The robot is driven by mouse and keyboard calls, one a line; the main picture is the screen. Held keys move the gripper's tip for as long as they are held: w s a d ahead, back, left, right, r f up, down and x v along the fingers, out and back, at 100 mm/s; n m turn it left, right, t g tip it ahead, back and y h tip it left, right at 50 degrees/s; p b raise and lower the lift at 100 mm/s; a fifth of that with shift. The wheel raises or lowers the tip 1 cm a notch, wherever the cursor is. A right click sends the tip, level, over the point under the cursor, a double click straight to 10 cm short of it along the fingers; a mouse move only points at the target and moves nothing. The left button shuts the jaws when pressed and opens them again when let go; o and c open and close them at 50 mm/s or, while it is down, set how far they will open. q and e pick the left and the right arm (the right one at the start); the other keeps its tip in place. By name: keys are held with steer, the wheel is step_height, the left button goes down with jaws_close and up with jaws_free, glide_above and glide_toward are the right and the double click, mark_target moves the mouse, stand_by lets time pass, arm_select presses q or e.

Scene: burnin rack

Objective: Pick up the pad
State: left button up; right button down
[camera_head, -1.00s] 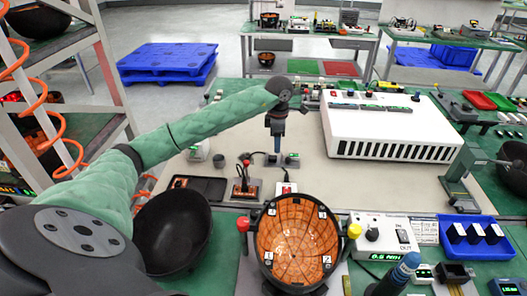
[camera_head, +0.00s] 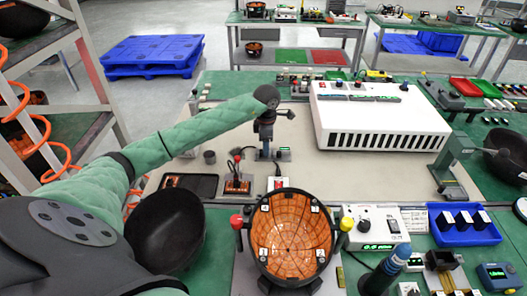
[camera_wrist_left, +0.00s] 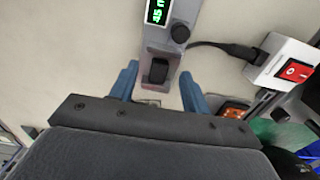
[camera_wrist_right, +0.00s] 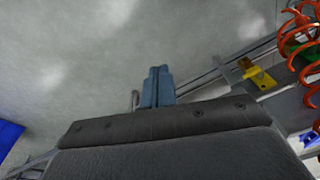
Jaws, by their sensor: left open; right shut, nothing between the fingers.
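The likely pad is a small black block (camera_wrist_left: 158,70) on a grey stand with a lit green display, in the left wrist view. My left gripper (camera_wrist_left: 159,75) is open. Its two blue fingers lie on either side of the block in that view, with gaps; I cannot tell how far above it they are. In the head view my left gripper (camera_head: 265,150) points down over the beige mat beside a small device with a green display (camera_head: 285,154); the block is hidden or too small to tell there.
A red-switch box with a black cable (camera_wrist_left: 292,62) is close to the right of my left fingers. A white vented box (camera_head: 375,118) stands behind right. An orange-lined round bowl (camera_head: 290,238), a black bowl (camera_head: 165,230) and a blue tray (camera_head: 462,232) are nearer.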

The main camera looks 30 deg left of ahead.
arm_select(q)
steer(key=shift+f+p, duration=0.3)
steer(key=shift+f, duration=0.85)
arm_select(e)
step_height(320, 180, down, 4)
arm_select(q)
steer(key=shift+c, duration=0.2)
jaws_close()
